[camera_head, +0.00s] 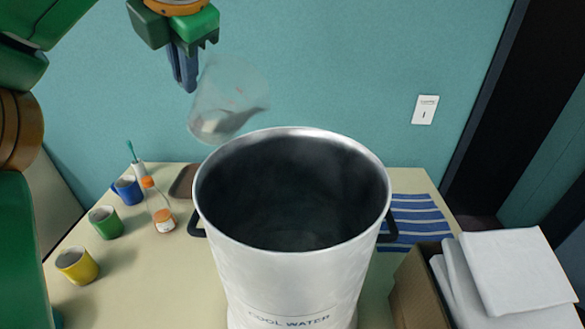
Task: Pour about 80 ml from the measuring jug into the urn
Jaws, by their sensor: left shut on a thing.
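The urn (265,270) is a tall, open white cylinder with a metal rim, dark side handles and the words "COOL WATER" on its front. It stands on the table in the middle of the view, and its inside is dark. The clear measuring jug (232,92) is in the air above the urn's back left rim, tilted. Some greyish contents show low in it, but the level is hard to read. My left gripper (186,75) is shut on the jug at its upper left side. My right gripper is not in view.
Blue (128,190), green (106,222) and yellow (77,265) mugs stand on the table (150,285) at left, near an orange-capped bottle (160,208). A blue striped cloth (415,220) lies right of the urn. A box (420,285) and white folded items (515,270) are front right.

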